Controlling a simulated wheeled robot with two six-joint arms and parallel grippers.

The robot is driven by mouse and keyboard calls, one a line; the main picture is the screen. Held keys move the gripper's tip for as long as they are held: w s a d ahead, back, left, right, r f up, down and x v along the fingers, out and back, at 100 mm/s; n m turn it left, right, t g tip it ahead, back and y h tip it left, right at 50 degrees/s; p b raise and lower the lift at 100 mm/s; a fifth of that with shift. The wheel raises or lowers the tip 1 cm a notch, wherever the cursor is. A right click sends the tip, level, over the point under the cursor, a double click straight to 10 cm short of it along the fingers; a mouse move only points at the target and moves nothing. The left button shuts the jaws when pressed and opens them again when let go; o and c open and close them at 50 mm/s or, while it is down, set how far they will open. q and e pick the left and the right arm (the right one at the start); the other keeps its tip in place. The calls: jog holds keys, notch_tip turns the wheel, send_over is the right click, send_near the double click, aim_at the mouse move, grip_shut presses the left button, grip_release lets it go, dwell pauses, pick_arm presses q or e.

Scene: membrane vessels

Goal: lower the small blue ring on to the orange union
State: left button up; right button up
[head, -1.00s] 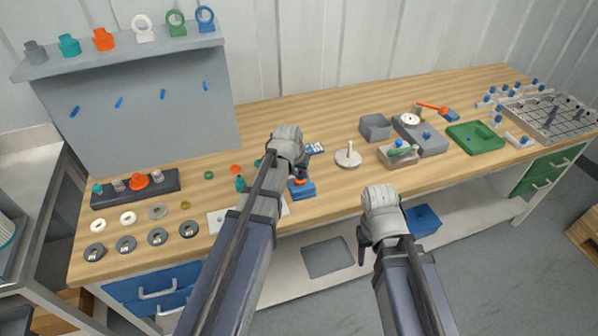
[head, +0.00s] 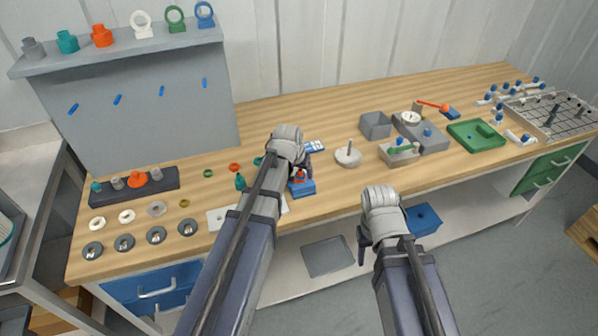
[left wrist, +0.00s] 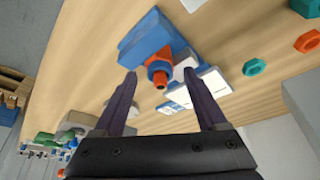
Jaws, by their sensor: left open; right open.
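The orange union (left wrist: 159,57) stands at the blue block (left wrist: 146,38) in the left wrist view; in the head view the union (head: 300,176) and the block (head: 301,188) are partly hidden by my left arm. A small blue ring (left wrist: 158,67) shows around the union near its end; I cannot tell how fully it is seated. My left gripper (left wrist: 160,74) is open, with one finger on each side of the union and ring and gaps between. My right gripper (head: 364,246) is out past the table's front edge, holding nothing visible, its fingertips mostly hidden.
White-and-blue pieces (left wrist: 201,85) lie beside the block. A teal nut (left wrist: 254,67) and an orange nut (left wrist: 307,41) lie further off. A round pale base with a post (head: 347,156) and a grey box (head: 376,125) stand to the right. The table's back middle is clear.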

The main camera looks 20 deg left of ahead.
pick_arm(q)
jog(key=shift+r, duration=0.1)
jog(key=p+v, duration=0.7)
jog(key=shift+r, duration=0.3)
jog(key=shift+s, duration=0.15)
dwell(0.4)
jog(key=s+d+m+g+y, duration=0.1)
jog(key=s+d+g, duration=0.1)
jog(key=s+d, duration=0.4)
jog(key=s+d+f+m+g, duration=0.1)
jog(key=s+d, duration=0.6)
jog(key=s, duration=0.7)
jog(key=shift+d+f+m+g+y, duration=0.3)
jog(key=shift+m+g+y, duration=0.15)
jog(key=shift+g, duration=0.55)
